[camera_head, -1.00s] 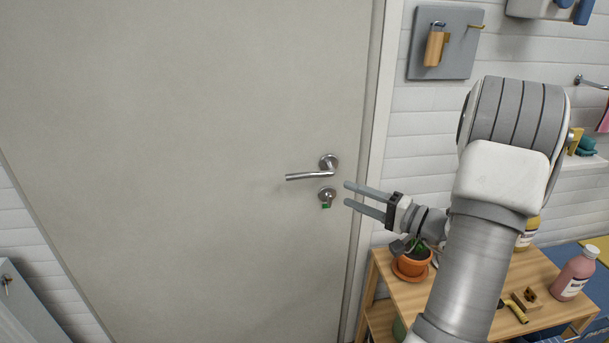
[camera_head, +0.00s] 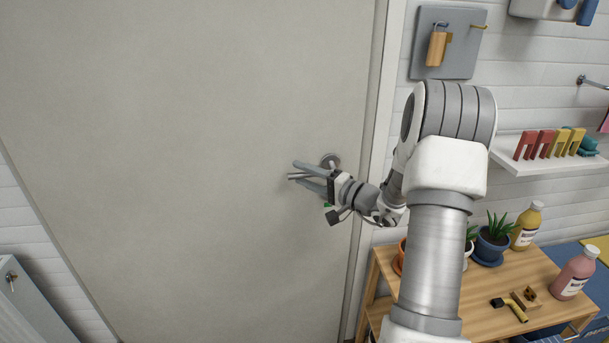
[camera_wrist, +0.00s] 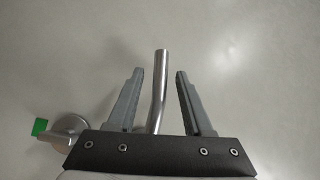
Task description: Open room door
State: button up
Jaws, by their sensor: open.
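The grey room door (camera_head: 190,150) stands shut in its frame and fills the left of the head view. Its metal lever handle (camera_head: 293,176) sits near the door's right edge, partly hidden behind my gripper. In the wrist view the handle (camera_wrist: 161,85) runs between my two fingers, with gaps on both sides. My gripper (camera_head: 303,174) is open around the lever; its fingertips (camera_wrist: 159,72) show clearly in the wrist view. Below the handle is a lock with a green-tagged key (camera_wrist: 58,128), mostly hidden in the head view.
A wooden shelf table (camera_head: 465,290) with potted plants and bottles (camera_head: 574,272) stands right of the door. A white wall shelf (camera_head: 550,158) holds coloured pieces. A grey panel (camera_head: 447,42) with a wooden block hangs above. A grey cabinet (camera_head: 30,305) is at lower left.

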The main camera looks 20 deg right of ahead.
grip_shut()
dwell(1.4)
